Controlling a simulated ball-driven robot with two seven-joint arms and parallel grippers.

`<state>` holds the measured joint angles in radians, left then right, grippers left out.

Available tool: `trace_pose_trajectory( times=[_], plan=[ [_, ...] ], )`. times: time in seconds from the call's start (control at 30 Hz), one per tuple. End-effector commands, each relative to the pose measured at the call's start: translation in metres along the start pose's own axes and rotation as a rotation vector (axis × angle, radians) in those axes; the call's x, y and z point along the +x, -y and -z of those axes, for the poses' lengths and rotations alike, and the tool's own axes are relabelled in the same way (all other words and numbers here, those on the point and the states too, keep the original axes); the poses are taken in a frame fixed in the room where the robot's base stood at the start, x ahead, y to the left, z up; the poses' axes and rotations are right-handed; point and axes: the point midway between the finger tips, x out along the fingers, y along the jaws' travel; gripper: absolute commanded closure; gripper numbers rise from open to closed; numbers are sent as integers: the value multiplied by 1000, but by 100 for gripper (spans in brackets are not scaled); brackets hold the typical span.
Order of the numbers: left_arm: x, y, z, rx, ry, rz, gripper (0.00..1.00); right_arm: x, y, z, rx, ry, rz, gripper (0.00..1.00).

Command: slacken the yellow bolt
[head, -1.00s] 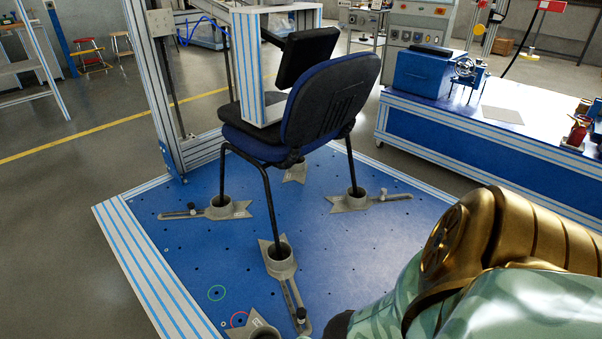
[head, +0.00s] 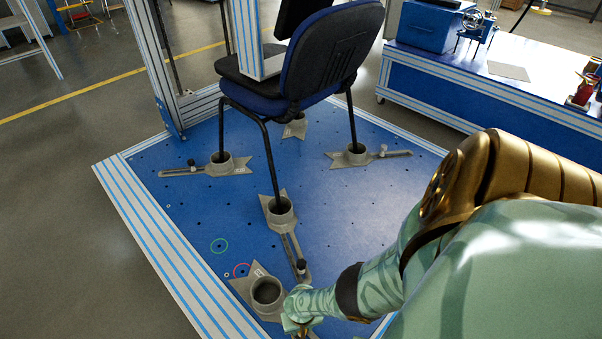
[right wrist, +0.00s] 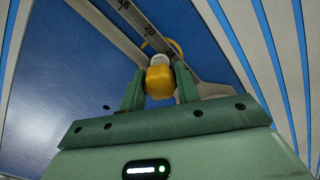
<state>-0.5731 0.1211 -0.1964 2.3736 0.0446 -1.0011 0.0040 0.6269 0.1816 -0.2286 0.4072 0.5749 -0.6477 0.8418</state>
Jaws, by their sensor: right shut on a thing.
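The yellow bolt (right wrist: 159,82) shows in the right wrist view, with a pale round tip above it, standing at a grey slotted bar (right wrist: 145,32) marked with numbers. My right gripper (right wrist: 159,88) has its two green fingers on either side of the bolt's yellow head and is shut on it. In the head view my right gripper (head: 302,325) is at the bottom, beside the front clamp (head: 266,291), whose round cup is empty. The bolt is hard to make out there, behind my gripper. My left gripper is not in view.
A blue chair (head: 318,58) stands on the blue plate (head: 180,225), its visible legs in grey clamps. A clamp with a black knob (head: 301,265) lies close to my right gripper. The plate's left front is clear.

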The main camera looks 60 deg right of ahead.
Motion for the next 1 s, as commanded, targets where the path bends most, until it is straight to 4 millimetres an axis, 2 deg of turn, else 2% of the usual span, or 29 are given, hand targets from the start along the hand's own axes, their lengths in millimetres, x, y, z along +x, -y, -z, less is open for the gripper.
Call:
trace_pose_trajectory(
  times=[0.17,0.4,0.67,0.9,1.0],
  plan=[
    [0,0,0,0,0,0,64,0,1,1,-9,-2,2,92],
    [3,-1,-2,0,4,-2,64,0,1,1,-325,-1,1,92],
    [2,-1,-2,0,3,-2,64,0,1,1,-350,-1,2,92],
    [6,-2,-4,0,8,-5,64,0,0,1,-663,-2,1,92],
    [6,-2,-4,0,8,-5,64,0,1,1,-700,-2,1,92]
  ],
)
